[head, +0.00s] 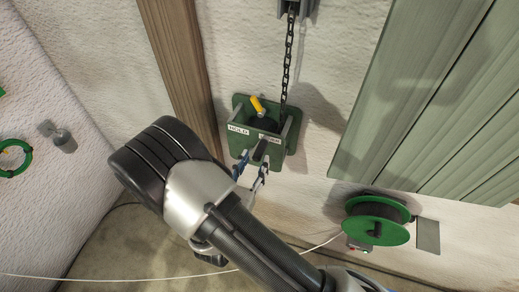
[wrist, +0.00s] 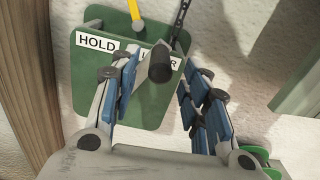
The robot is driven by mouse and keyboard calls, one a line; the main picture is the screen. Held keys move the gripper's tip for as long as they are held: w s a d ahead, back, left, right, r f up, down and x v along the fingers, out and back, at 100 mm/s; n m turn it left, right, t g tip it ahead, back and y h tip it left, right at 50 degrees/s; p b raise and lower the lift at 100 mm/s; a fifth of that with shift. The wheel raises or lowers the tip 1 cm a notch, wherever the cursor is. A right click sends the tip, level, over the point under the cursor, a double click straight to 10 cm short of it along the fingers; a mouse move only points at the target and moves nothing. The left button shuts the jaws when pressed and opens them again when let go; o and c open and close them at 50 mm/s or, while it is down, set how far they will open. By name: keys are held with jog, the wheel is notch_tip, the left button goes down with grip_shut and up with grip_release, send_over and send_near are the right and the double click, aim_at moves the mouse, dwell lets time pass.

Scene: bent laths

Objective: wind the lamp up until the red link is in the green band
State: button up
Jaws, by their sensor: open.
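A green wall winch (head: 240,108) carries a yellow lever (head: 257,104) and a dark chain (head: 288,62) running up from it. Its labels read HOLD (wrist: 98,43) and, partly hidden, what looks like LOWER (head: 270,138). A black crank grip (head: 260,149) sticks out from the winch's front; it also shows in the wrist view (wrist: 160,64). My gripper (head: 250,169) is open, just in front of the winch. In the wrist view the grip appears between my blue-padded fingers, with space on both sides. No lamp, red link or green band is in view.
A wooden post (head: 182,70) stands left of the winch. Green slatted boards (head: 430,100) are at the right, with a green cable reel (head: 377,222) below them. A white cable (head: 130,277) runs low across the view. A green ring (head: 14,158) hangs on the left wall.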

aim_at(260, 152)
jog(key=x, duration=0.5)
jog(key=shift+s, duration=0.1)
grip_shut()
dwell(0.4)
